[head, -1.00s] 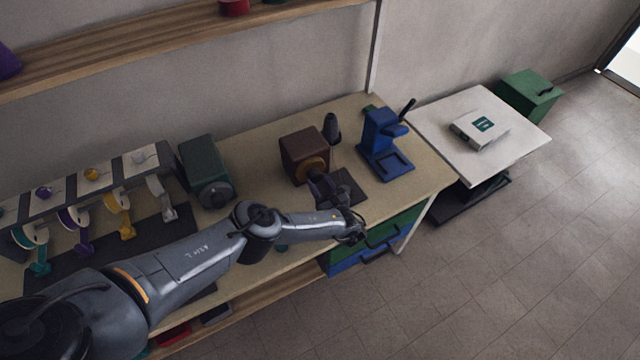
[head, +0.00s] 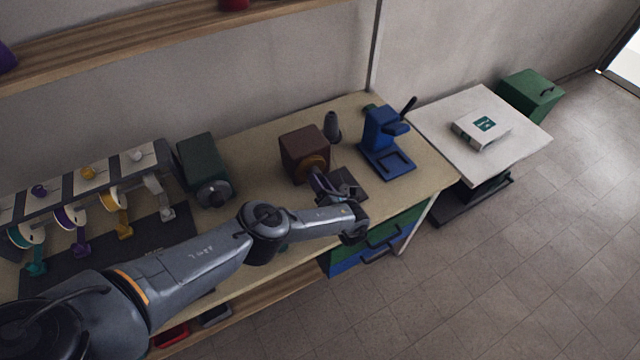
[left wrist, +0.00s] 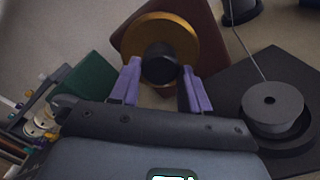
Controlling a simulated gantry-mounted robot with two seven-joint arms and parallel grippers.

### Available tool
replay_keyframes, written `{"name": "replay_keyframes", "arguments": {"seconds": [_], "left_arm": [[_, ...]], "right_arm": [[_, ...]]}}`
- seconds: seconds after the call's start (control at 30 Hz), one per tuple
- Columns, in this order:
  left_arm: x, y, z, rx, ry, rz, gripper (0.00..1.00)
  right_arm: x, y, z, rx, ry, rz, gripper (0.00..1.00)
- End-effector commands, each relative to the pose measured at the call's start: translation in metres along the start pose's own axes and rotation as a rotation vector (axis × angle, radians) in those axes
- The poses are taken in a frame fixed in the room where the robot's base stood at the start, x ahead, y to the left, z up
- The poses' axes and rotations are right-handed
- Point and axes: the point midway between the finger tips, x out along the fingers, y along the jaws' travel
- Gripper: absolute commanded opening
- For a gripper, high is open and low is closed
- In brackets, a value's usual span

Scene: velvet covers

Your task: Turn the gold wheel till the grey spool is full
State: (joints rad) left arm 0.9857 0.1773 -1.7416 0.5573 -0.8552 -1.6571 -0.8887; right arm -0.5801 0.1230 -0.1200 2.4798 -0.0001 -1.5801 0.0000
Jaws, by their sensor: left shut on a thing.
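The gold wheel (head: 314,167) is on the front of a brown box (head: 301,146) on the bench. In the left wrist view the gold wheel (left wrist: 185,36) has a dark round knob (left wrist: 160,63) in front of it. My left gripper (left wrist: 160,72) has its purple fingers on both sides of this knob and is shut on it. In the head view my left gripper (head: 318,183) is at the wheel, partly hidden by its own wrist. The grey spool (left wrist: 272,104) stands upright on a dark base to the right in the left wrist view. How much thread it holds is unclear. My right gripper is out of view.
A thin thread (left wrist: 245,45) runs down to the spool. A blue stand (head: 384,140) is right of the brown box, and a green machine (head: 204,163) is to its left. A rack of coloured spools (head: 85,190) is at the far left. A white table (head: 450,105) adjoins the bench.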

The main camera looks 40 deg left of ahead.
Motion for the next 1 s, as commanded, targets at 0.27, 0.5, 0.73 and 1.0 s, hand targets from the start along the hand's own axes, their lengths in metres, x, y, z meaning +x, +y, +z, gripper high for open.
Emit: {"name": "replay_keyframes", "arguments": {"seconds": [0.27, 0.5, 0.73, 1.0], "left_arm": [[0.0, -0.001, -0.002, 0.265, 0.003, -0.001, 0.16], [0.0, -0.001, -0.002, 0.491, 0.002, -0.001, 0.16], [0.0, -0.001, -0.002, 0.71, 0.002, -0.001, 0.16], [0.0, -0.001, -0.001, 0.966, 0.001, -0.001, 0.16]], "right_arm": [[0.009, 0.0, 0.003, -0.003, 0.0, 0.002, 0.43], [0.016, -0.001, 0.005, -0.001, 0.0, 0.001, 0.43], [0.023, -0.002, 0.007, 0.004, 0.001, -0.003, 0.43], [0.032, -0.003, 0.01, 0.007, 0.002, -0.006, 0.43]]}}
